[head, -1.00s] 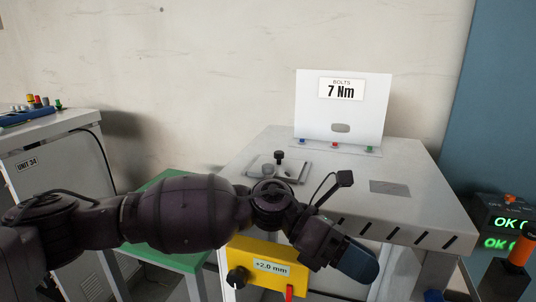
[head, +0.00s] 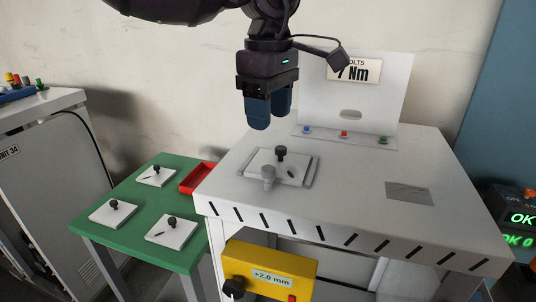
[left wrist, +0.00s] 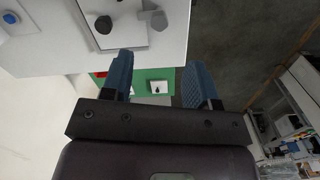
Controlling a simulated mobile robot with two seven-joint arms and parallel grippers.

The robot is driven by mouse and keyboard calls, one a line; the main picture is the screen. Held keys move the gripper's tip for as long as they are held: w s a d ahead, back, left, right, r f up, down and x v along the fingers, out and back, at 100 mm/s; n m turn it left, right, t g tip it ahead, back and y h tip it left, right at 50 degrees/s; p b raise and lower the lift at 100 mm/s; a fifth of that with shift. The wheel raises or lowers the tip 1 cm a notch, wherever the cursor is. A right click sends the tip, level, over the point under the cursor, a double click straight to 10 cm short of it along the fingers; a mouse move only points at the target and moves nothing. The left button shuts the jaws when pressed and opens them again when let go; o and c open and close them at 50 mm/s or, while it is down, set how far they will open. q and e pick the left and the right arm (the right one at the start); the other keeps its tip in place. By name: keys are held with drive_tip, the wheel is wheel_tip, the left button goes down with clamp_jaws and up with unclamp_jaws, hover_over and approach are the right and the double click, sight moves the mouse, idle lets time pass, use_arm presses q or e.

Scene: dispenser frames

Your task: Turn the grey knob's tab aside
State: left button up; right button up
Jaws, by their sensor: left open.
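The grey knob (head: 268,177) stands at the front left edge of a white plate (head: 262,160) on the light grey bench top. It also shows near the top of the left wrist view (left wrist: 156,19). I cannot make out which way its tab points. A black knob (head: 281,152) stands upright on the plate, just behind the grey one. My left gripper (head: 269,119) is open and empty, pointing down. In the head view it appears above and behind the grey knob, touching nothing. Its two blue fingers stand apart in the left wrist view (left wrist: 160,66). My right gripper is out of view.
The bench (head: 340,205) has an upright white panel at its back. A green table (head: 142,212) at the left holds several white plates with black knobs and a red tray (head: 197,179). A yellow box (head: 262,275) hangs under the bench front. The bench's right side is mostly clear.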

sight(268, 168)
use_arm(q)
wheel_tip(268, 168, down, 9)
drive_tip(key=shift+a+f, duration=0.1)
drive_tip(key=shift+f, duration=0.55)
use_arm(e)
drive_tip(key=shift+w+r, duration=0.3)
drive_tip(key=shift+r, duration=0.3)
use_arm(q)
drive_tip(key=shift+c, duration=0.3)
drive_tip(key=c, duration=0.9)
drive_tip(key=shift+o, duration=0.2)
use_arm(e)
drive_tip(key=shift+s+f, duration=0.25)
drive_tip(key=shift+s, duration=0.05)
